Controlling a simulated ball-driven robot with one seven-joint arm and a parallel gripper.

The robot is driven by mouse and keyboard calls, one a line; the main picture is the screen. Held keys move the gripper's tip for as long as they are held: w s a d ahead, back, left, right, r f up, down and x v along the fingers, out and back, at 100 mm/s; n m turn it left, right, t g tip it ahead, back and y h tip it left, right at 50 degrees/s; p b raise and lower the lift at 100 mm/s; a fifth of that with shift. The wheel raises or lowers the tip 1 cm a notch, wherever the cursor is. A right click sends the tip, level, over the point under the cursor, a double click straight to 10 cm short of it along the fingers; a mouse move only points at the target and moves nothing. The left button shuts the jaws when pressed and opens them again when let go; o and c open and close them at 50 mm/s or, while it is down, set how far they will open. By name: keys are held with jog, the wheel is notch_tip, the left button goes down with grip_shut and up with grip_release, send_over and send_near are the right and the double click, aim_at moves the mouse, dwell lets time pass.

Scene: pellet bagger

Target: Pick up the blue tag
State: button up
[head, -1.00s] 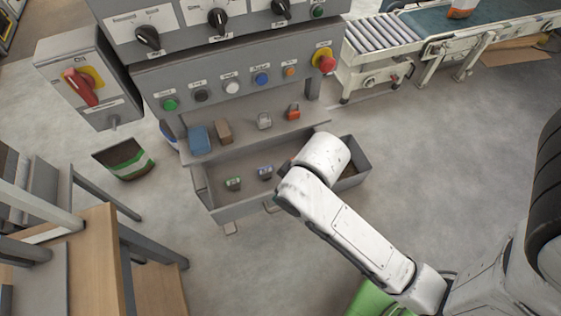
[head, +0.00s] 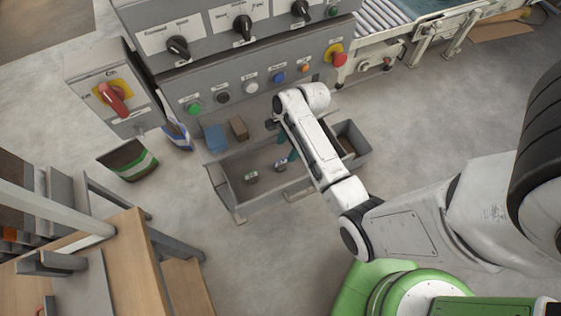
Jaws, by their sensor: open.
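A small dark item with a bluish face (head: 281,165), which looks like the blue tag, lies in the open grey tray (head: 238,212) below the control panel. A similar small item with a green face (head: 251,177) lies to its left in the tray. My gripper (head: 287,148) is open and reaches down over the tray, just above and right of the bluish item. Its teal fingers show only partly, as my white arm covers much of it. I cannot tell whether a finger touches the item. Nothing is seen held.
A blue block (head: 215,138) and a brown block (head: 239,128) sit on the ledge behind the tray. The panel (head: 240,80) with its buttons and red emergency stop (head: 340,59) rises close behind my arm.

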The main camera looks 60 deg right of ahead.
aim_at(279, 165)
jog(key=shift+f, duration=0.5)
jog(key=x, duration=1)
jog(key=shift+b, duration=0.4)
grip_shut()
